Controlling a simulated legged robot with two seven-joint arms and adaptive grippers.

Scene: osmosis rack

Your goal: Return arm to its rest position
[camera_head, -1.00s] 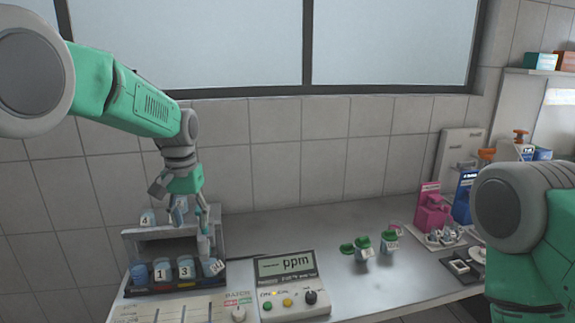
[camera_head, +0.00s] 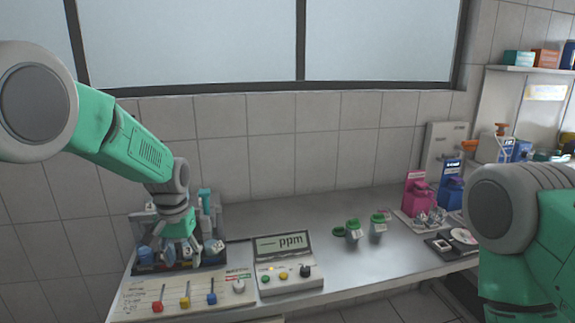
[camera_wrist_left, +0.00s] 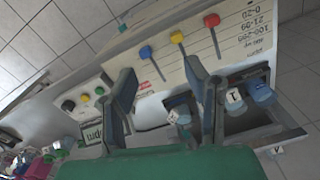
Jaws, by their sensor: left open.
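My left gripper (camera_head: 182,252) hangs down over the front row of the sample rack (camera_head: 148,267), in the left part of the head view. Its fingers are apart in the left wrist view (camera_wrist_left: 160,70), with nothing held between them. Numbered vials stand in the rack; the vial marked 3 (camera_head: 188,252) is close to the fingers, and I cannot tell whether they touch. The vial marked 1 shows in the left wrist view (camera_wrist_left: 234,97). The gripper hides part of the rack. Of my right arm, only a green and grey link shows at the right edge.
A panel with coloured sliders (camera_head: 140,298) lies in front of the rack. A ppm meter (camera_head: 288,265) stands to its right. Green-capped jars (camera_head: 353,231) and pink and blue bottles stand further right. The counter (camera_head: 270,212) behind the meter is clear.

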